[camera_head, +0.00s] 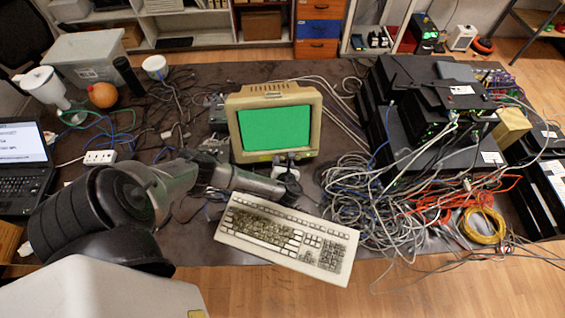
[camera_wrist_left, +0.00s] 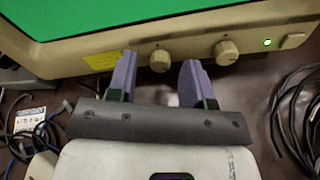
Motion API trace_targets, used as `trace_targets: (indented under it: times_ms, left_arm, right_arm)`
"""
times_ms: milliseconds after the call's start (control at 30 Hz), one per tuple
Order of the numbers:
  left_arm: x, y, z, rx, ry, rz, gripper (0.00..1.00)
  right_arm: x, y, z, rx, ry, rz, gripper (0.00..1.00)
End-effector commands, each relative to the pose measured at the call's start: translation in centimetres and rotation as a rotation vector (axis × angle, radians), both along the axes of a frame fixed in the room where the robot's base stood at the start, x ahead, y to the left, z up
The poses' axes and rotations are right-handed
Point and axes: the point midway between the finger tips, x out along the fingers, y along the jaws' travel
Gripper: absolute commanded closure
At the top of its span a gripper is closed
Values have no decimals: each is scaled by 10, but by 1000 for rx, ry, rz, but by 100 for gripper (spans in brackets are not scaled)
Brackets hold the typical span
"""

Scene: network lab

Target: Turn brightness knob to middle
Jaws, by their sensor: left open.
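The beige monitor (camera_head: 273,91) with a green screen stands at the middle of the table. In the left wrist view its front panel (camera_wrist_left: 195,36) carries a left knob (camera_wrist_left: 160,61) and a right knob (camera_wrist_left: 226,52). I cannot read which one is brightness, and the pointer marks are too small to tell their angles. My left gripper (camera_wrist_left: 157,78) is open, with one purple finger on each side of the left knob; I cannot tell if they touch it. In the head view this gripper (camera_head: 287,160) is at the monitor's lower edge. My right gripper is not in view.
A dirty keyboard (camera_head: 287,239) lies in front of the monitor, below my left arm. Tangled cables (camera_head: 365,195) and black network boxes (camera_head: 425,125) fill the right. A laptop (camera_head: 22,165) and power strip (camera_head: 100,157) are at left. A lit green lamp (camera_wrist_left: 267,42) is beside the right knob.

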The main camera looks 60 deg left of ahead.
Motion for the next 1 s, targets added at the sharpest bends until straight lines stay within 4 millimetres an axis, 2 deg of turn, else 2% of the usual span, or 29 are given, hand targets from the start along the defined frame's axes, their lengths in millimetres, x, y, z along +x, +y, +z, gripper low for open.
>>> trace_targets:
  times_ms: [400,900,1000]
  left_arm:
    - [2,5,-2,-1,0,-1,53]
    - [2,4,-2,-1,0,0,100]
    - [2,4,-2,-1,0,1,100]
  right_arm:
    - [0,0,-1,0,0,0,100]
    - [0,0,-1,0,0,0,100]
    - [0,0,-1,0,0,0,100]
